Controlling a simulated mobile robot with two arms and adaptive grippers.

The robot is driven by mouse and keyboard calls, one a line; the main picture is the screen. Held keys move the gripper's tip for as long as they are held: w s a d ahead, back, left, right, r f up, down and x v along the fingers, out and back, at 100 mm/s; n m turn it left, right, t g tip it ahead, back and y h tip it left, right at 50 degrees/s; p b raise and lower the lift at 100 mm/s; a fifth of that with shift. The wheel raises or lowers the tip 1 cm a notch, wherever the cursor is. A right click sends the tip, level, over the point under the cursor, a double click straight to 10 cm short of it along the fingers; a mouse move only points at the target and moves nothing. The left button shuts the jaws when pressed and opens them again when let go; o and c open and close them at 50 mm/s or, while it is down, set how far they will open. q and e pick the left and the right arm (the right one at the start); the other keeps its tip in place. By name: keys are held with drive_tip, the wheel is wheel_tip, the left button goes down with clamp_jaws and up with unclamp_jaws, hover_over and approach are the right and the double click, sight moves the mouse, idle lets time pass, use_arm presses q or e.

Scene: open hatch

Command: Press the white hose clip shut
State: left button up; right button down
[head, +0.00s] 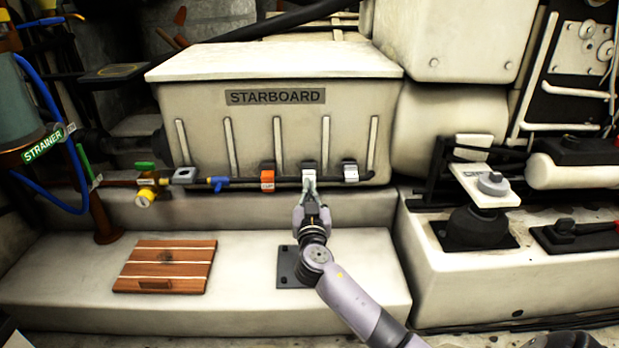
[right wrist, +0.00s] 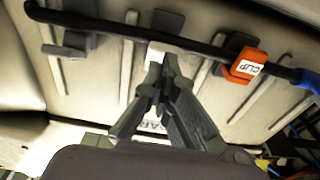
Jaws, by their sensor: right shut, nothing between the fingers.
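The white hose clip (head: 309,168) sits on the black hose along the lower front of the STARBOARD tank, between an orange clip (head: 267,177) and a grey-white clip (head: 350,172). My right gripper (head: 310,188) is shut and empty, reaching up from below with its fingertips at the white clip. In the right wrist view the fingertips (right wrist: 162,78) cover much of the white clip (right wrist: 158,49). I cannot tell whether they touch it or whether the clip is open or shut. My left gripper is not in view.
The black hose (right wrist: 120,28) runs across the tank (head: 215,115) just below its ribs. A wooden hatch board (head: 165,266) lies on the pale ledge (head: 60,270). A hand pump (head: 482,220) stands at right.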

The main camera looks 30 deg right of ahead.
drive_tip(key=shift+s+r, duration=0.15)
drive_tip(key=shift+r, duration=0.25)
drive_tip(key=shift+a+f, duration=0.1)
idle(0.4)
